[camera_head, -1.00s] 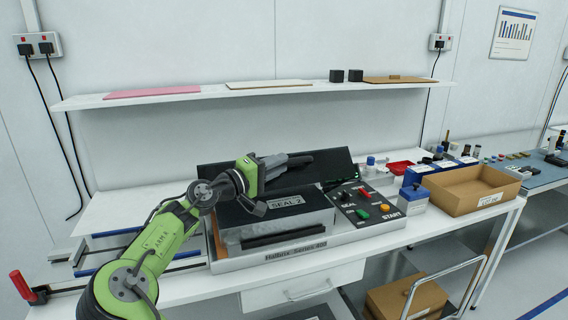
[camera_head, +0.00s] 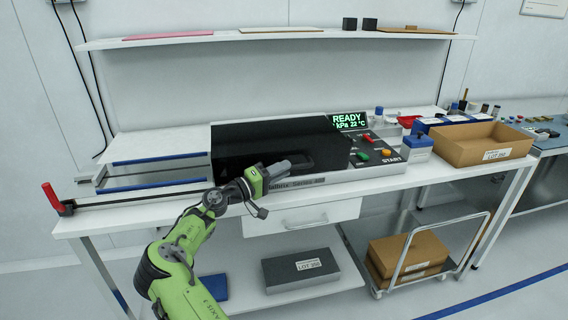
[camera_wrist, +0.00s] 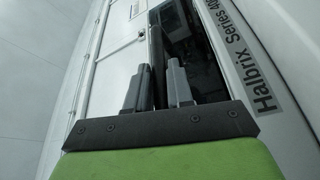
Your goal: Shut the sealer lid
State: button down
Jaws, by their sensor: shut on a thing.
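The sealer lid (camera_head: 265,138) is a broad black panel, now down over the sealer (camera_head: 335,180) on the bench. It hides the chamber and the block marked SEAL 2. I cannot tell whether a thin gap is left under its front edge. My gripper (camera_head: 280,170) is at the lid's front edge. In the wrist view, the fingers of my gripper (camera_wrist: 156,80) are shut on a dark bar, the lid handle (camera_wrist: 157,45), which runs between them. The maker's label (camera_wrist: 270,75) on the sealer's front shows beside it.
A READY display (camera_head: 349,121) and a button panel (camera_head: 378,150) are right of the lid. A cardboard box (camera_head: 470,155) stands further right. A red-handled rail (camera_head: 60,203) lies left. A drawer (camera_head: 302,218) is below, and a cart (camera_head: 430,255) stands under the bench.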

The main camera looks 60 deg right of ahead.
jog(key=shift+w, duration=0.1)
jog(key=c, duration=1.1)
grip_release()
jog(key=shift+d, duration=0.1)
jog(key=p+v, duration=0.3)
jog(key=v, duration=1.3)
jog(key=shift+d+r, duration=0.1)
jog(key=shift+r, duration=0.05)
